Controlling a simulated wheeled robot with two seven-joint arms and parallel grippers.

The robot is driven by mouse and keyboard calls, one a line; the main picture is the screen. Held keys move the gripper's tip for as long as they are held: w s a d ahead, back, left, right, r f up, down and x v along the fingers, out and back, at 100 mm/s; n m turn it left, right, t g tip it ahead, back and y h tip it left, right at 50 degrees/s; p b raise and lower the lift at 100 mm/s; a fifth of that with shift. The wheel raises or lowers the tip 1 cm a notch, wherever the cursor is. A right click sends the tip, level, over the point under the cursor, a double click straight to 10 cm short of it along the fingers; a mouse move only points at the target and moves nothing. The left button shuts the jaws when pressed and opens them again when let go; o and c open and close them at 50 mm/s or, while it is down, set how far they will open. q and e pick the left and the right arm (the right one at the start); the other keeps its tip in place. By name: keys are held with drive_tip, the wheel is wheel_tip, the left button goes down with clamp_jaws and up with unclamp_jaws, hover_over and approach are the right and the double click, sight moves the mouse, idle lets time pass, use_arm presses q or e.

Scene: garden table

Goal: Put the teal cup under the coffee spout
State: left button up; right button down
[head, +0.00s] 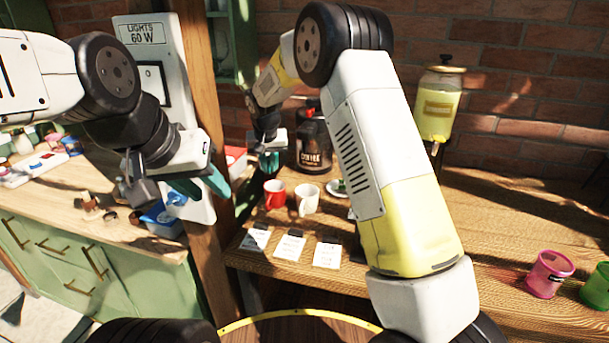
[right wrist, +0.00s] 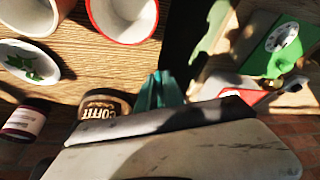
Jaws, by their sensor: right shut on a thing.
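My right gripper (head: 268,165) is at the back of the wooden table, left of the black coffee container (head: 312,142). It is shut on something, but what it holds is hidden. Its fingers show teal in the right wrist view (right wrist: 163,92), and I cannot tell a teal cup apart from them. No separate teal cup shows elsewhere. The coffee label also shows in the right wrist view (right wrist: 103,107), close beside the fingers. I cannot make out a coffee spout. My left gripper (head: 201,188) has its teal fingers apart and is empty, in front of the wooden post.
A red mug (head: 274,194) and a white mug (head: 307,199) stand in front of my right gripper. Cards (head: 290,246) lie along the table edge. A yellow drink dispenser (head: 438,110) is behind my arm. Pink (head: 547,275) and green (head: 598,286) cups stand at the right.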

drive_tip(key=s+d, duration=0.1)
drive_tip(key=d, duration=0.2)
drive_tip(key=s+d, duration=0.2)
drive_tip(key=d, duration=0.2)
drive_tip(key=s+d, duration=0.1)
drive_tip(key=d, duration=0.3)
drive_tip(key=shift+s, duration=0.25)
drive_tip(key=shift+s+d+f, duration=0.1)
drive_tip(key=shift+d+f, duration=0.05)
drive_tip(key=shift+f, duration=0.75)
drive_tip(key=shift+d+f, duration=0.15)
drive_tip(key=shift+f, duration=0.7)
drive_tip(key=shift+f, duration=0.1)
drive_tip(key=c, duration=1.5)
unclamp_jaws()
